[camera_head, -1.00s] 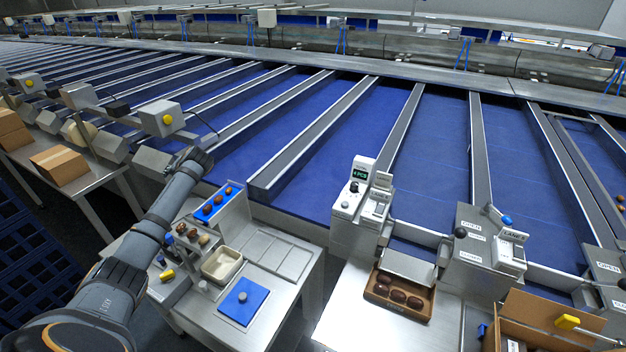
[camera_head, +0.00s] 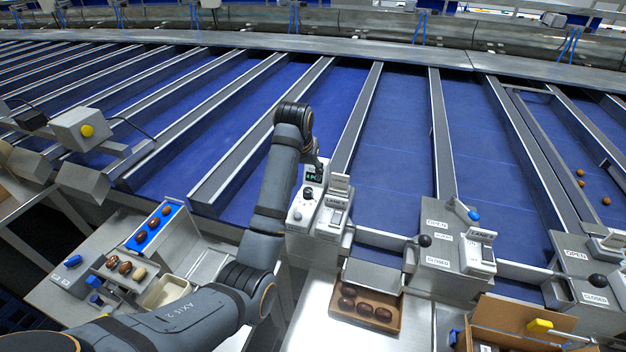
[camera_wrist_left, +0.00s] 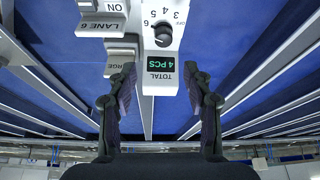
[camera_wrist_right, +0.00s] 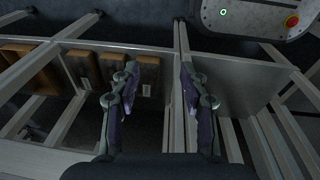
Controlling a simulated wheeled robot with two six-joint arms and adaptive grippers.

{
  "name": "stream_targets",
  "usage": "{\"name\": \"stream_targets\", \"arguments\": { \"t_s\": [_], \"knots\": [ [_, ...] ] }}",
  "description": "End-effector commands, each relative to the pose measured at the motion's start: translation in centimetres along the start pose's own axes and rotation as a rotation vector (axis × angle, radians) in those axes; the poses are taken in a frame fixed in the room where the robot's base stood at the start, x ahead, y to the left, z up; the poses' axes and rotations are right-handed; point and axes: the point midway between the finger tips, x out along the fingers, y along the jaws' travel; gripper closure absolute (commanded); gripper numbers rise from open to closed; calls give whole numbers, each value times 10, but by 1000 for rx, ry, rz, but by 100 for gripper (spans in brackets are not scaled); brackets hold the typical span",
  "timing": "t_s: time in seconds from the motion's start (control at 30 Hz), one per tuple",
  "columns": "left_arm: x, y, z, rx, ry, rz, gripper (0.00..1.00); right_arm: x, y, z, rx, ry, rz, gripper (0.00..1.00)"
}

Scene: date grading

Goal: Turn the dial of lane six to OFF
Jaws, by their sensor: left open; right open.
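The lane six control box (camera_head: 302,213) is pale, with a black dial (camera_head: 308,193) and a small green display (camera_head: 314,177). In the left wrist view the black dial (camera_wrist_left: 163,34) has numbers beside it and the display (camera_wrist_left: 161,67) reads 4 PCS. A LANE 6 plate (camera_wrist_left: 100,28) and an ON label (camera_wrist_left: 115,7) are left of it. My left gripper (camera_wrist_left: 158,70) is open and empty, its fingers either side of the display, short of the dial in the picture. The dial's exact setting is unclear. My right gripper (camera_wrist_right: 158,65) is open and empty, off the head view.
A neighbouring lane box (camera_head: 440,255) has a blue knob (camera_head: 473,215) and a black ball handle (camera_head: 425,241). A brown tray of dates (camera_head: 340,310) lies in front. The right wrist view shows metal frames and cardboard boxes (camera_wrist_right: 35,65) close by.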

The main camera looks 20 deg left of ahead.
Motion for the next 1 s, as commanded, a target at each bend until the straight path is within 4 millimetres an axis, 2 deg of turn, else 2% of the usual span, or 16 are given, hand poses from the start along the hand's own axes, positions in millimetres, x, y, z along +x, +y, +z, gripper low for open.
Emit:
{"name": "stream_targets", "arguments": {
  "t_s": [0.1, 0.27, 0.43, 0.63, 0.77, 1.0],
  "knots": [
    [2, 0, 0, 0, -2, -1, 49, -3, 1, 25, -3, -39, 1, 55],
    [23, -1, 0, 0, -7, -2, 49, -15, 1, 43, -3, -68, -1, 55],
    [60, -1, 0, 0, -6, -3, 49, -29, -3, 35, 0, -57, -6, 55],
    [94, -2, 0, -1, -4, -3, 49, -35, -3, 7, 2, -16, -7, 55],
    [103, -2, 0, -1, -1, -2, 49, -36, -3, 7, 2, -17, -7, 55],
    [106, -2, 1, -1, -1, -2, 49, -37, -3, 24, 1, -42, -7, 55]
  ]
}}
